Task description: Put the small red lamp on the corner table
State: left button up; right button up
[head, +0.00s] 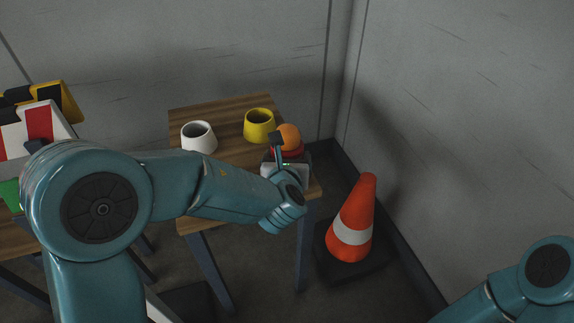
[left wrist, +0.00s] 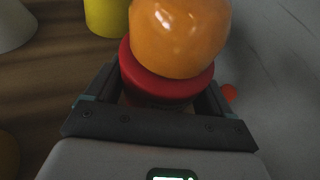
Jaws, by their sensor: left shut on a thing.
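The small red lamp (head: 290,138) has a red base and a glossy orange dome. It shows large in the left wrist view (left wrist: 180,35). My left gripper (head: 287,152) is shut on its red base, with a finger on each side in the left wrist view (left wrist: 160,92). The lamp is upright over the right end of the wooden corner table (head: 222,113). I cannot tell whether its base touches the top, because the gripper hides the underside. My right arm shows at the lower right of the head view, but its gripper is out of frame.
A yellow cup (head: 259,125) stands just left of the lamp, and a white cup (head: 198,137) farther left. An orange traffic cone (head: 354,220) stands on the floor to the right. Grey walls meet behind. Road signs (head: 38,122) are at far left.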

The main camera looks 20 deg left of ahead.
pick_arm(q)
jog(key=shift+f, duration=0.1)
jog(key=shift+f, duration=0.2)
jog(key=o, duration=1.1)
jog(key=shift+r, duration=0.3)
jog(key=p+v, duration=0.2)
jog(key=v, duration=1)
jog(key=shift+f, duration=0.15)
